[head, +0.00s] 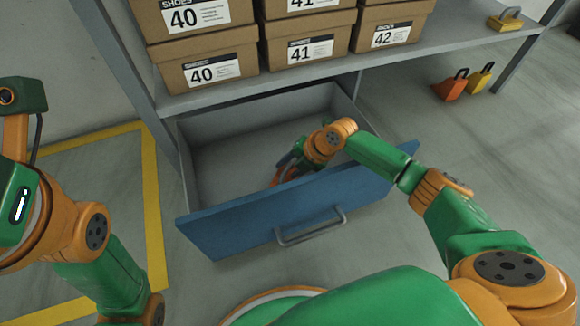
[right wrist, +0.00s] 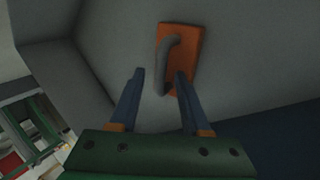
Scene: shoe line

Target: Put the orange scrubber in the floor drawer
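The floor drawer (head: 248,227) is pulled open under the shelf, with a blue front and a grey inside. The orange scrubber (right wrist: 190,43), a flat block with a grey handle, lies in the drawer in the right wrist view. In the head view my right arm mostly hides it. My right gripper (head: 284,165) reaches down into the drawer. In the right wrist view its two fingers (right wrist: 160,82) are apart, close to the scrubber, with the handle's lower end between them and nothing clamped. My left gripper is outside the picture; only its arm shows at left.
Shoe boxes (head: 208,70) stand on the shelf (head: 420,57) above the drawer. A yellow handled object (head: 504,22) sits at the shelf's right end. An orange object (head: 450,88) and a yellow one (head: 479,79) stand on the floor at right. The rest of the drawer floor looks clear.

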